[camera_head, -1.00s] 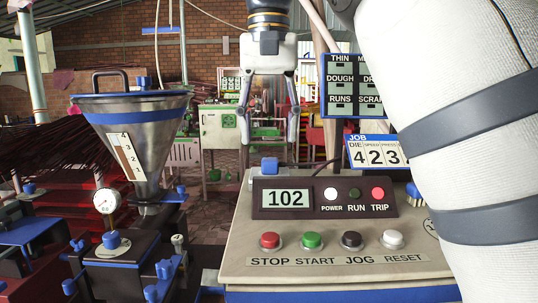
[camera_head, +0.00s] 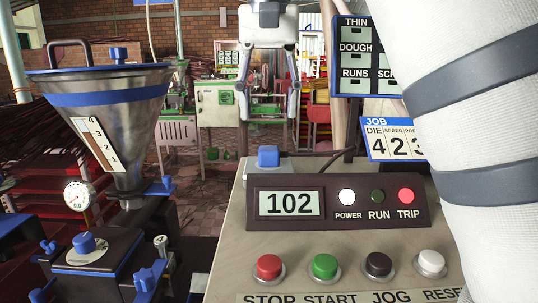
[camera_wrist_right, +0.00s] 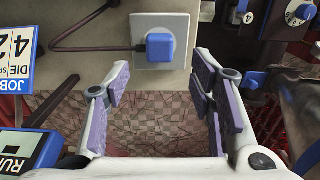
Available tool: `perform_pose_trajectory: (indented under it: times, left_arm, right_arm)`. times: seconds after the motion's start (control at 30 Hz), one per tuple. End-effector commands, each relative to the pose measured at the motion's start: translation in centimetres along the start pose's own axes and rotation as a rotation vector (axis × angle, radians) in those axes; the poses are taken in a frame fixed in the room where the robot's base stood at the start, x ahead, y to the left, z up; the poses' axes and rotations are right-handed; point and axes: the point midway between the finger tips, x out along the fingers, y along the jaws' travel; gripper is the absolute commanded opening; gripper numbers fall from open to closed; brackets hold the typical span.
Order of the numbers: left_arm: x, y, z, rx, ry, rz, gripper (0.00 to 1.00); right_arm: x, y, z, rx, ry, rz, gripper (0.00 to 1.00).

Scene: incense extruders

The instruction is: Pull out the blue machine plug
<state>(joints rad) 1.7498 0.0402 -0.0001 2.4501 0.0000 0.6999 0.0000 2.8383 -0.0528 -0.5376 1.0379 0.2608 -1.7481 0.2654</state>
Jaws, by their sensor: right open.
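The blue machine plug (camera_head: 268,156) sits in a pale socket plate at the back left of the control console (camera_head: 235,240), with a dark cord nearby. In the right wrist view the plug (camera_wrist_right: 160,47) is a blue block on the square plate (camera_wrist_right: 160,22). My right gripper (camera_head: 268,118) hangs above and behind the plug in the head view, its two fingers spread and empty. In the wrist view the plug shows just beyond and between the fingertips of this gripper (camera_wrist_right: 160,78), apart from them. My left gripper is out of view.
The console front carries a 102 display (camera_head: 289,204), lamps and red, green, black and white buttons. A metal hopper (camera_head: 130,115) with a gauge (camera_head: 78,195) stands to the left. A job sign (camera_head: 392,139) stands right of the plug. My right arm covers the right side.

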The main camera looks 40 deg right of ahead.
Motion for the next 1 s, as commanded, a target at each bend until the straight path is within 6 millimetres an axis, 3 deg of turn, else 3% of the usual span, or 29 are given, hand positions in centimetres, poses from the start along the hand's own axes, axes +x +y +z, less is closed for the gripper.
perform_pose_trajectory:
  times: [0.3,0.5,1.0]
  left_arm:
    - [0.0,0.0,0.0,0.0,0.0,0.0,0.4]
    - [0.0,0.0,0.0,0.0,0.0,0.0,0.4]
    - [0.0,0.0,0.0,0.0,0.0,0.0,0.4]
  right_arm:
    - [4.8,0.1,0.1,0.002,-0.003,0.001,0.5]
    - [6.9,0.1,0.1,0.002,-0.001,0.001,0.5]
    - [7.7,0.1,0.0,0.001,0.0,0.001,0.5]
